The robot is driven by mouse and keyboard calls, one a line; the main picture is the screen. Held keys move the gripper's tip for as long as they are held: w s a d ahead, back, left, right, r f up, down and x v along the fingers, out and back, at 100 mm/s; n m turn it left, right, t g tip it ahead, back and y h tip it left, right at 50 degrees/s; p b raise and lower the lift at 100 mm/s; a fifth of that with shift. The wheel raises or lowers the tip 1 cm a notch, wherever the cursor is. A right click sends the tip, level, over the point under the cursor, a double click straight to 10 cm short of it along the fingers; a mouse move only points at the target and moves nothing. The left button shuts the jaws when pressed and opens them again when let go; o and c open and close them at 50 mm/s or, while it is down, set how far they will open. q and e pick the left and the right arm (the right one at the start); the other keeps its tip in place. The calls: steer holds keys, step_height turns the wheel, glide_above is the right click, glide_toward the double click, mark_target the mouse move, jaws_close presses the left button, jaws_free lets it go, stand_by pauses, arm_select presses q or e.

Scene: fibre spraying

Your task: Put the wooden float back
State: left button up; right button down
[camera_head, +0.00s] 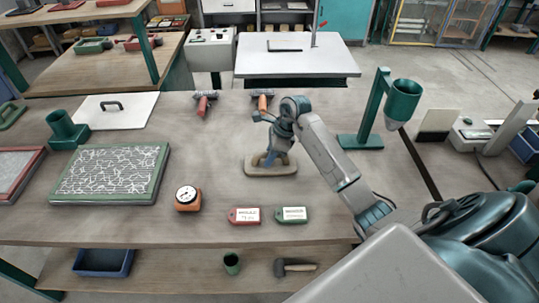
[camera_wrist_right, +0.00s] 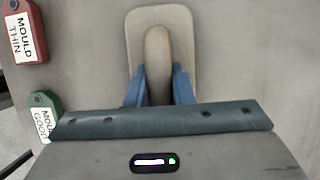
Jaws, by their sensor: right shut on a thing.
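The wooden float (camera_head: 257,170) is a pale flat board with rounded corners and a raised wooden handle. It lies flat on, or very close to, the workbench near its middle; I cannot tell if there is a small gap. My right gripper (camera_head: 270,158) comes down from above, its blue fingers on either side of the handle. In the right wrist view the float (camera_wrist_right: 181,40) points away from me, and the right gripper (camera_wrist_right: 160,88) is shut on its handle. The gripper hides the near part of the float. My left gripper is out of view.
A red tag (camera_head: 244,216) and a green tag (camera_head: 292,215) lie in front of the float, with a round dial gauge (camera_head: 187,198) to the left. A green-framed mould (camera_head: 112,174) lies further left. A green funnel stand (camera_head: 360,141) is to the right. Two scraper-like tools (camera_head: 205,103) lie behind.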

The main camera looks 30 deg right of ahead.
steer(key=shift+f, duration=0.15)
steer(key=c, duration=1.3)
jaws_free()
steer(key=shift+o, duration=0.2)
steer(key=shift+r+p, duration=0.3)
steer(key=shift+r, duration=0.05)
steer(key=b+v, duration=0.5)
steer(key=v, duration=0.5)
steer(key=shift+s+d+r, duration=0.1)
steer(key=shift+d+r, duration=0.1)
steer(key=shift+d, duration=0.05)
steer(key=shift+s+d+r, duration=0.15)
steer(key=shift+r, duration=0.5)
